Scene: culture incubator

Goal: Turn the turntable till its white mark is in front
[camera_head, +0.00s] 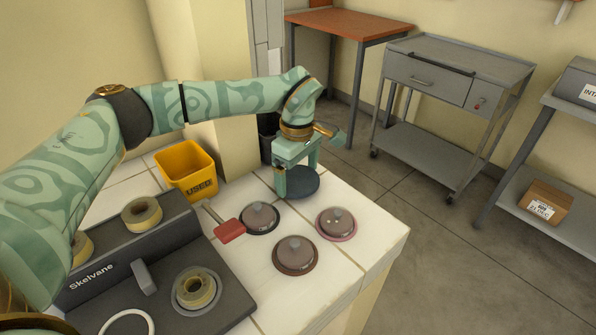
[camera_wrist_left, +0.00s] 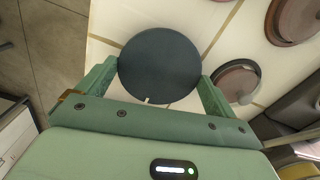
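The turntable (camera_head: 302,184) is a dark blue-grey round disc near the back edge of the white tiled counter. It fills the upper middle of the left wrist view (camera_wrist_left: 160,62). Its white mark (camera_wrist_left: 148,100) shows there at the rim on the side toward my gripper's palm; I cannot make the mark out in the head view. My left gripper (camera_head: 297,176) points down at the turntable. Its fingers stand on opposite sides of the disc, tips against the rim, seemingly closed on it. My right gripper is not in view.
A yellow bin (camera_head: 187,170) marked USED stands at the left. A dark Skelvane device (camera_head: 115,272) with ring-shaped rolls fills the front left.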

